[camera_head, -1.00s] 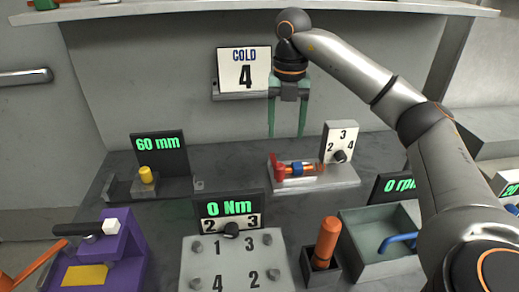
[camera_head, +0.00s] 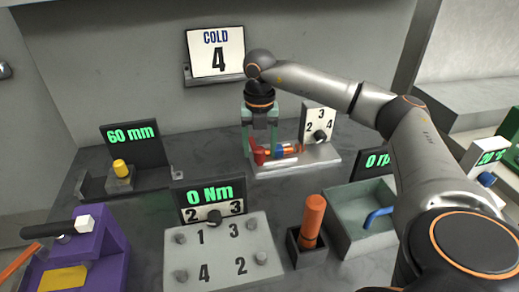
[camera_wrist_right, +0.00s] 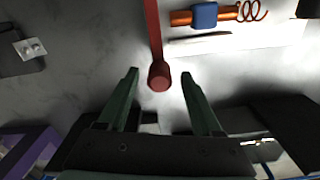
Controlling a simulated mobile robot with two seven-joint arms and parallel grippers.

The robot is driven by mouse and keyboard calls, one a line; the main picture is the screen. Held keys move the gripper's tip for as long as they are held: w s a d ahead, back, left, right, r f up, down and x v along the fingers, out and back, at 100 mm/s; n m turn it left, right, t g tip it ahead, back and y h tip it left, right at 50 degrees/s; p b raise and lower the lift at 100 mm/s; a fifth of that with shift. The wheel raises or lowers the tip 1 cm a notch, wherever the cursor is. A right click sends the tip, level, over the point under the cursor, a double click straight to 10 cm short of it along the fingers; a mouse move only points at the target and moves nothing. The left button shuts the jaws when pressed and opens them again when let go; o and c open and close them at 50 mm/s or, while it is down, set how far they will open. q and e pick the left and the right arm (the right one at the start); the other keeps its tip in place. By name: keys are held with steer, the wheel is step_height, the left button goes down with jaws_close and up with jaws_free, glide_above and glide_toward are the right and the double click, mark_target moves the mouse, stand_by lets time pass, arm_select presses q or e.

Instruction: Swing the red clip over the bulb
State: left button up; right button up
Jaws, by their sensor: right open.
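The red clip (camera_head: 258,153) stands at the left end of a pale fixture on the bench. In the right wrist view it is a red bar (camera_wrist_right: 153,35) with a round knob at its near end. The bulb seems to be the copper-orange rod with a blue block (camera_head: 281,150), which also shows in the right wrist view (camera_wrist_right: 204,15) with a coil at its right end. My right gripper (camera_head: 260,146) points down over the clip. In the right wrist view its green fingers (camera_wrist_right: 161,73) are open on either side of the knob, with gaps visible. My left gripper is out of view.
A numbered dial plate (camera_head: 319,121) stands behind the rod's right end. The "0 Nm" display (camera_head: 208,193) and numbered plate (camera_head: 222,252) are in front. An orange cylinder (camera_head: 313,215) and green-grey tray (camera_head: 345,235) are front right. A "COLD 4" card (camera_head: 215,52) hangs behind.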

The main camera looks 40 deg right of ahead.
steer(key=shift+f, duration=0.15)
jaws_close()
stand_by(0.5)
stand_by(0.9)
